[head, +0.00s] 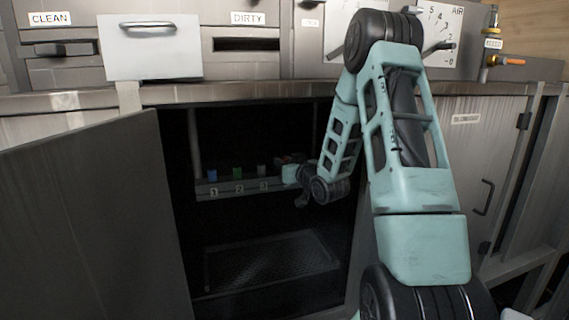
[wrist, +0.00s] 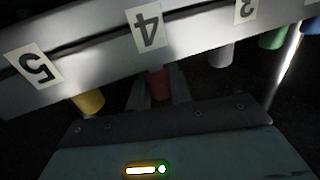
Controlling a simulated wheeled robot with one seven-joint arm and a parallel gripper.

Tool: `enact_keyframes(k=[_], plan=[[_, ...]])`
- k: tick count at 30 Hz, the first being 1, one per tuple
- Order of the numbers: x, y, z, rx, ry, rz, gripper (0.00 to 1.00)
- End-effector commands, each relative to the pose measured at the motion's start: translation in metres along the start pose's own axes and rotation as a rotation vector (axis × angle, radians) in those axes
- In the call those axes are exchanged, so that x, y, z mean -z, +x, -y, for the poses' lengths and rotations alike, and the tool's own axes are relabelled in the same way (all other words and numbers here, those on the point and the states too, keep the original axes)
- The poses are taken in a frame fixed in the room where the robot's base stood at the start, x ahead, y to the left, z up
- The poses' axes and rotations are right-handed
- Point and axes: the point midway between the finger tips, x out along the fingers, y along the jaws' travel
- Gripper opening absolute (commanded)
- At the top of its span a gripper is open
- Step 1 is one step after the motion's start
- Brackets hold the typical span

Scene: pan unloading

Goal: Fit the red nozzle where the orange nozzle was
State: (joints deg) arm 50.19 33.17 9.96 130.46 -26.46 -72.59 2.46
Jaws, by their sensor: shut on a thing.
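The red nozzle (wrist: 160,84) is at the slot marked 4 on the rack (wrist: 205,38), in the middle of the wrist view. My gripper (wrist: 160,92) has its two dark fingers on either side of the red nozzle and is shut on it. Whether the nozzle still rests in the rack cannot be told. In the head view my gripper (head: 289,172) is at the right part of the rack inside the dark cabinet, and a bit of red (head: 283,160) shows beside it. I see no orange nozzle.
A yellow nozzle (wrist: 88,101) is at slot 5 and a grey one (wrist: 220,54) at slot 3. Green (head: 237,172) and blue (head: 212,174) nozzles stand left. The cabinet door (head: 95,225) hangs open at left. A mesh shelf (head: 270,262) lies below the rack.

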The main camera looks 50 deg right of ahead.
Motion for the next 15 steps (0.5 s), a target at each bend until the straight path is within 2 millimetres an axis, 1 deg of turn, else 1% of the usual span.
enact_keyframes(k=[15], plan=[[-0.0068, 0.0000, 0.0000, 0.000, 0.000, 0.000, 0.00]])
